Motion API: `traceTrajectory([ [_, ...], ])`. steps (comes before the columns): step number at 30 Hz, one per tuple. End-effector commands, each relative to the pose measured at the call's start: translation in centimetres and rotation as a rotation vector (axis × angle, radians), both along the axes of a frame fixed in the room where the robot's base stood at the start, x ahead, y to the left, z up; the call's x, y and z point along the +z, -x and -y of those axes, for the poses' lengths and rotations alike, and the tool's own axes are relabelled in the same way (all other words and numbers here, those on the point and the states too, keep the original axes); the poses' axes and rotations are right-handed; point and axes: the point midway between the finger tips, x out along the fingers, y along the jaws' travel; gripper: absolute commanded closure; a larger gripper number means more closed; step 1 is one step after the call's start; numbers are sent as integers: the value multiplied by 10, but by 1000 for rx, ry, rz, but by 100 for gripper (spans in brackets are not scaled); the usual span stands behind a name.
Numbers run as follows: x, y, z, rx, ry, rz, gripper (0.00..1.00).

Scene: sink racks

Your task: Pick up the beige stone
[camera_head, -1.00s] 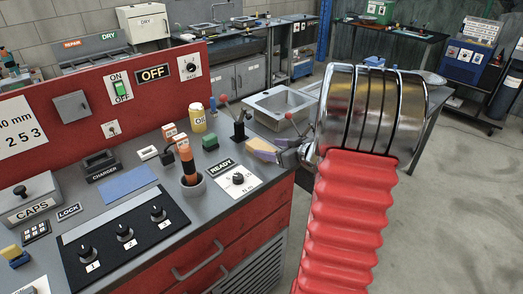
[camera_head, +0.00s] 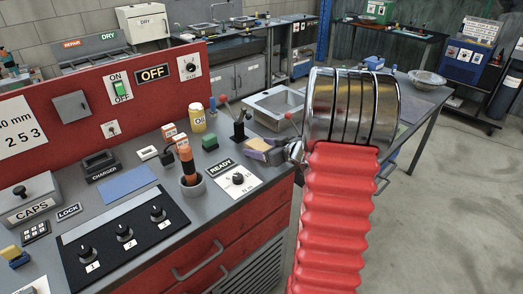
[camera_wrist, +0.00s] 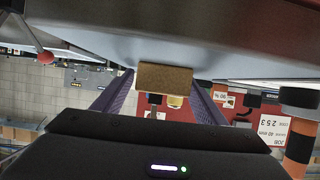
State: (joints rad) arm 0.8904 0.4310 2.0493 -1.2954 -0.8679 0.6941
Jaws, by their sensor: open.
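The beige stone (camera_wrist: 165,77) shows in the wrist view as a tan block with a flat face, at the tips of my gripper's two purple fingers. In the head view the stone (camera_head: 259,145) is a small beige shape on the bench near the sink, partly hidden by the gripper. My gripper (camera_wrist: 163,100) is open, one finger on each side below the stone in the picture. In the head view my gripper (camera_head: 266,153) is small and right at the stone. Whether either finger touches it cannot be told.
A green block (camera_head: 210,143), a yellow oil can (camera_head: 197,118) and an orange-handled tool (camera_head: 188,164) stand to the left on the bench. A metal sink (camera_head: 277,106) and red-knobbed levers (camera_head: 238,127) lie close behind. The bench's front edge is near.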

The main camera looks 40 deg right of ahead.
Motion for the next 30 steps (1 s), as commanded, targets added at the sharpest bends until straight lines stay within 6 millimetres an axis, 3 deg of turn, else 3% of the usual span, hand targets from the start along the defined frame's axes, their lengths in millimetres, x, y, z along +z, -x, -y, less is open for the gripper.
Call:
traceTrajectory([
  [2, 0, 0, 0, 0, 0, 0, 35],
  [26, 0, 0, 0, 1, 0, 0, 91],
  [30, 1, 0, 0, 0, 1, 2, 91],
])
